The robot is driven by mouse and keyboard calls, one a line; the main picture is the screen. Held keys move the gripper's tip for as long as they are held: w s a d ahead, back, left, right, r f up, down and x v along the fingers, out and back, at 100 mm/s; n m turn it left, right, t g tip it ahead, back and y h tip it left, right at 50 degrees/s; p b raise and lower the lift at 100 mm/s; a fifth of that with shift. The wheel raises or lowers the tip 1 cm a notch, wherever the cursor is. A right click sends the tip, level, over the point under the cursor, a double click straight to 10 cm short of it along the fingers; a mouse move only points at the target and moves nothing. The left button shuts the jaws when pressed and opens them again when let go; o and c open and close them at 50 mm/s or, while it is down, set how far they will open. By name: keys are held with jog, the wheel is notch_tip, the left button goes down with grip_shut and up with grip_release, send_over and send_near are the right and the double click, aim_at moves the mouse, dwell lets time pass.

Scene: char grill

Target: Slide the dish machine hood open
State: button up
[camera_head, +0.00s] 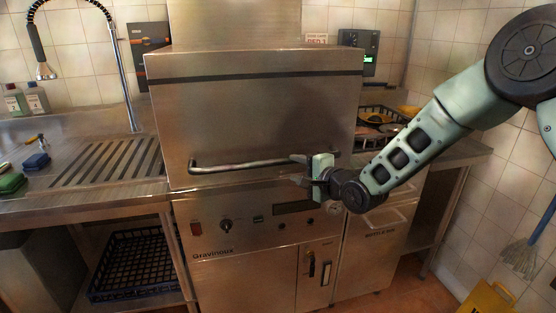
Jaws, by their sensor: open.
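The dish machine hood (255,115) is a large steel box in the middle of the view. It sits low, its bottom edge just above the control panel. A horizontal bar handle (240,165) runs across the lower front of the hood. My gripper (297,169) is at the right part of the handle, reaching in from the right. Its two fingers are apart, one at about bar height and one lower. I cannot tell whether either finger touches the bar. The right end of the handle is partly hidden by the gripper.
A drainboard (105,160) with a spray hose (40,55) stands at left, with bottles and sponges. A dark crate (130,265) sits on the shelf below. At right are a rack with dishes (382,118), a tiled wall, a yellow floor sign (490,299) and a mop (524,255).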

aim_at(281, 163)
jog(key=p+x, duration=0.1)
jog(key=x, duration=0.8)
jog(key=shift+a, duration=0.1)
grip_shut()
